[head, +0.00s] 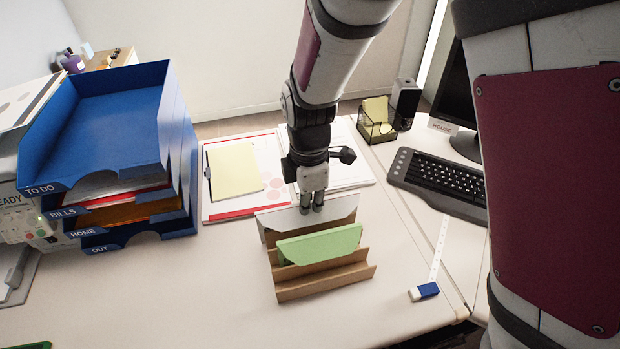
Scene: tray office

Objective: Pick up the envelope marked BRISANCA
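A brown slotted holder (326,281) stands on the desk in the middle of the head view. A white envelope (283,219) stands in its rear part and a green envelope (319,246) stands in front of it. I can read no name on either, so I cannot tell which is marked BRISANCA. My gripper (312,209) points down at the top edge of the white envelope, its fingertips overlapping that edge in the picture. The fingers are close together. I cannot tell whether they are shut on the envelope or only in front of or above it.
Stacked blue trays (118,128) labelled TO DO, BILLS, HOME and OUT stand at left. A clipboard (212,211) with yellow paper lies behind the holder. The desk's left front is mostly clear.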

